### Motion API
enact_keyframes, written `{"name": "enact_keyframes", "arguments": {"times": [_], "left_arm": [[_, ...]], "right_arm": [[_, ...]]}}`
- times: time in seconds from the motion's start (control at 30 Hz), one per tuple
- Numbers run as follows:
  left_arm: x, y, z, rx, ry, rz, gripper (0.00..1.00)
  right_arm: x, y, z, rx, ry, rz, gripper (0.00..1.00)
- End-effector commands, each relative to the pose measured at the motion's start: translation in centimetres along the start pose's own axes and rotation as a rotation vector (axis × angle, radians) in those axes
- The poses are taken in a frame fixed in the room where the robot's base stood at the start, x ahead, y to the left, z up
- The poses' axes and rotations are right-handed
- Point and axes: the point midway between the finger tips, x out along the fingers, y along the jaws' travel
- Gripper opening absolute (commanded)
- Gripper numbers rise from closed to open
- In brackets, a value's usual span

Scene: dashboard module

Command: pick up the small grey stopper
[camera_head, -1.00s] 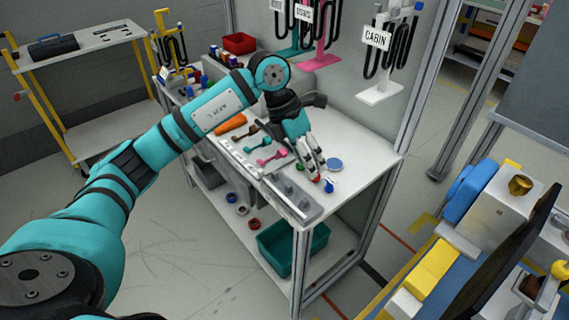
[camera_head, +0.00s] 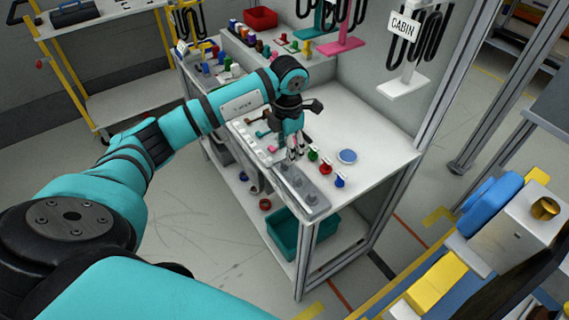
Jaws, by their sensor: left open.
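Several small grey stoppers (camera_head: 309,198) stand in a long grey tray (camera_head: 317,209) along the front edge of the white workbench. They look alike at this size. My left gripper (camera_head: 294,157) points down with its fingers apart, at the back end of this tray. Its fingertips are close to the rearmost stoppers, and the fingers partly hide what is behind them. I cannot tell whether they touch a stopper. No stopper shows lifted. My right gripper is not in view.
Green, red and blue pieces (camera_head: 339,180) stand right of the tray, near a blue disc (camera_head: 347,156). Coloured tools lie left of my gripper. A teal bin (camera_head: 286,236) sits on the shelf below. A CABIN-labelled stand (camera_head: 405,85) is at the back right.

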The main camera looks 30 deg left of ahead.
Motion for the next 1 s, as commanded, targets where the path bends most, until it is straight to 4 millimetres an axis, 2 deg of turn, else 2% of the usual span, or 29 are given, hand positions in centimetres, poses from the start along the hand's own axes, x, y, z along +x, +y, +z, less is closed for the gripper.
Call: {"name": "enact_keyframes", "arguments": {"times": [0.03,0.13,0.4,0.53,0.7,0.77,1.0], "left_arm": [[0.2,0.0,0.0,0.0,0.0,0.0,0.46],[0.9,0.0,-0.1,-0.002,0.003,-0.002,0.46],[4.7,0.3,-0.1,-0.001,0.002,-0.002,0.46],[5.4,0.3,0.0,-0.001,-0.001,-0.001,0.46],[5.5,0.3,0.0,0.0,-0.001,0.0,0.46],[5.5,0.3,0.0,0.0,-0.001,0.0,0.41],[5.4,0.3,0.0,-0.001,-0.001,0.0,0.1]], "right_arm": [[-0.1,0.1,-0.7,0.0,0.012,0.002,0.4],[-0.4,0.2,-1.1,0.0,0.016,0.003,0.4],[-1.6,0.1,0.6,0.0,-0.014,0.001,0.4],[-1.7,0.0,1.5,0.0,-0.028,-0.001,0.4],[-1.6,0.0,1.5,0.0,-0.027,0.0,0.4],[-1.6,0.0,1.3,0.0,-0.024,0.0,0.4],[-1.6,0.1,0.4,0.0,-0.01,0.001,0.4]]}}
